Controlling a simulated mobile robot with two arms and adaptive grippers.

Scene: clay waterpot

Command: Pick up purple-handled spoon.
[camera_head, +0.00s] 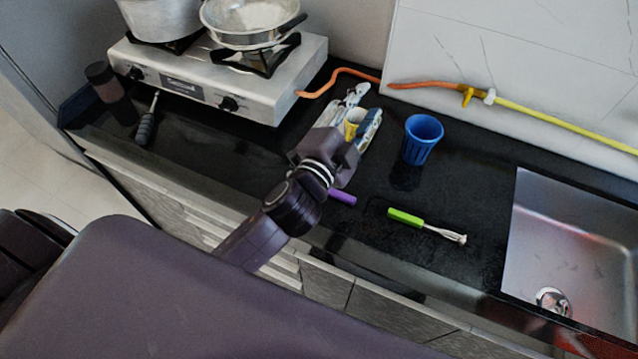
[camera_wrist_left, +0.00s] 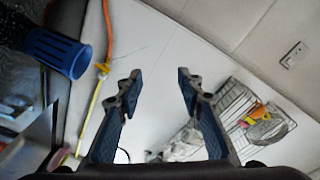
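The purple handle (camera_head: 342,196) of the spoon lies on the black countertop, just right of my left wrist in the head view. The rest of the spoon is hidden behind my arm and gripper. My left gripper (camera_head: 366,102) is up beyond the handle, apart from it, with its fingers pointing toward the back wall. In the left wrist view the gripper (camera_wrist_left: 160,78) is open, with nothing between its fingers. The spoon does not show in that view. My right gripper is not in view.
A blue cup (camera_head: 422,139) stands right of my gripper. A green-handled utensil (camera_head: 406,217) lies nearer the sink (camera_head: 572,240). A stove (camera_head: 215,82) with pots is at the back left. A hose (camera_head: 430,85) runs along the wall. A wire rack (camera_wrist_left: 238,105) shows in the wrist view.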

